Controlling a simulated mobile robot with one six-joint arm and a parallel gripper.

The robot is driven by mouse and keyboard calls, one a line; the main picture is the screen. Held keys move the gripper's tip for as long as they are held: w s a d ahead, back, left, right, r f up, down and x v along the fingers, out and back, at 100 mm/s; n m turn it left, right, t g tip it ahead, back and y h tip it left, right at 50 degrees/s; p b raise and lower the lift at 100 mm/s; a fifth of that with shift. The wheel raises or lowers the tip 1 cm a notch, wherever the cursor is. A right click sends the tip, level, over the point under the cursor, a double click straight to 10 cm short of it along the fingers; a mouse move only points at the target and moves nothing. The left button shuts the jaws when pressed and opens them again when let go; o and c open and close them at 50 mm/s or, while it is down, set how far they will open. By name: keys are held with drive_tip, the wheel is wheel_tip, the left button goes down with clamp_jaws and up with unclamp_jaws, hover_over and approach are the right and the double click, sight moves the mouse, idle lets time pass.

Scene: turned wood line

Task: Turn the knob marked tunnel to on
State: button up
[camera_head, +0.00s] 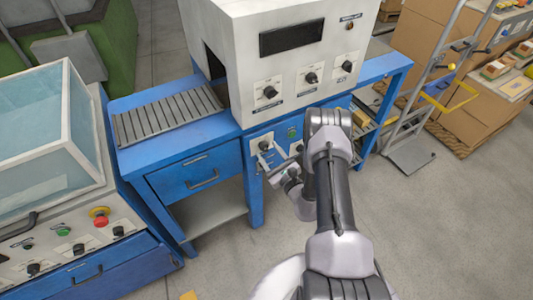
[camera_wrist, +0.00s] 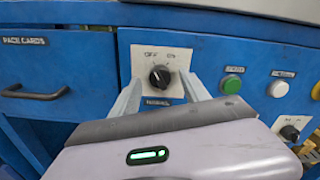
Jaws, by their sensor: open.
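A black knob (camera_wrist: 159,77) sits on a pale plate (camera_wrist: 178,56) on the blue panel, with OFF at upper left and ON at upper right. A light mark on the knob seems to point up and left, toward OFF. The dark label under it is too blurred to read surely. My gripper (camera_wrist: 162,84) is open, with one finger on each side of the knob and a gap between; I cannot tell how deep the fingertips reach. In the head view my gripper (camera_head: 270,163) is at the front panel under the machine, near the same knob (camera_head: 263,145).
Right of the knob are a green button (camera_wrist: 231,85), a white button (camera_wrist: 278,89) and another knob (camera_wrist: 289,133). A drawer handle (camera_wrist: 35,94) is at left. The white machine (camera_head: 290,60) above has several knobs.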

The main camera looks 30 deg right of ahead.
drive_tip(key=shift+w, duration=0.8)
drive_tip(key=shift+a, duration=0.1)
clamp_jaws()
drive_tip(key=shift+m, duration=0.4)
drive_tip(key=m, duration=0.4)
drive_tip(key=shift+m+b, duration=0.35)
drive_tip(key=shift+m, duration=0.05)
drive_tip(key=m, duration=0.6)
drive_tip(key=shift+m, duration=0.3)
